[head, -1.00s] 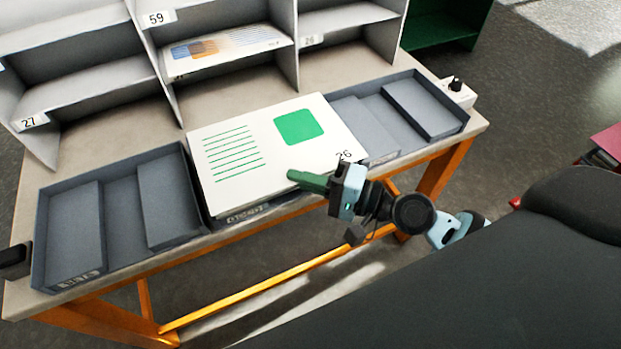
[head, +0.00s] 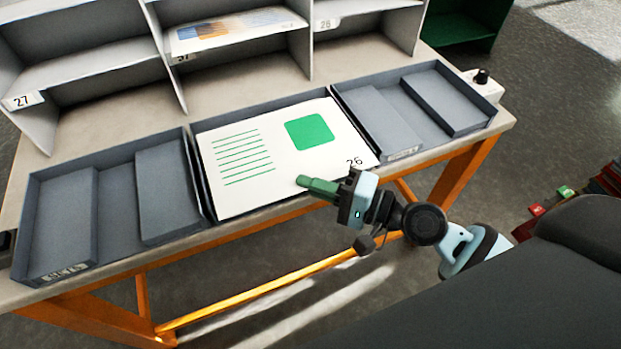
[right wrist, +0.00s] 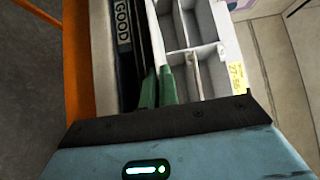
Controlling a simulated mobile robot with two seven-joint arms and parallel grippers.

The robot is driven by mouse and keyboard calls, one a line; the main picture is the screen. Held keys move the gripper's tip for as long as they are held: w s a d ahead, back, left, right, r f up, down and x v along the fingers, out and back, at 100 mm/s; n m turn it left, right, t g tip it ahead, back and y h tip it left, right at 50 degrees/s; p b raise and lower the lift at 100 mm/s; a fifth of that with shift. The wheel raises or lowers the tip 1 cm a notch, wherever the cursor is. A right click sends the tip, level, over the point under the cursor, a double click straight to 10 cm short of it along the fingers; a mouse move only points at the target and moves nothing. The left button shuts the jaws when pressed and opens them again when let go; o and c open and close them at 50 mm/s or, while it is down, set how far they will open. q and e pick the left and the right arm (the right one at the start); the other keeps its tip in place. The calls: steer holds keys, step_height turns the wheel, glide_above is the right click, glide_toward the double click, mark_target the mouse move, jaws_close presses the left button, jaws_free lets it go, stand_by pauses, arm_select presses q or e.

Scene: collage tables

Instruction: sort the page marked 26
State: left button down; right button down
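The page marked 26 (head: 265,190) is white with green lines and a green square. In the head view it lies flat, level with or just inside the middle tray (head: 202,178); whether it touches the bottom is hidden. My right gripper (head: 305,182) is at its near right edge, with green fingers over the sheet. In the right wrist view the fingers (right wrist: 157,88) are close together, with a thin pale edge between them, seemingly the page. The shelf slot labelled 26 (head: 326,24) is at the back. My left gripper is not in view.
Grey trays stand at the left (head: 115,225) and right (head: 370,125) of the middle one. Another printed page (head: 235,28) lies in a cubby of the grey shelf (head: 85,68). A white box with a black knob (head: 482,85) sits at the table's right end.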

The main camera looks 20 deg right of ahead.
steer(key=shift+f+b, duration=0.35)
steer(key=shift+f, duration=0.2)
steer(key=c, duration=1.6)
jaws_free()
steer(key=b+v, duration=0.4)
steer(key=v, duration=0.4)
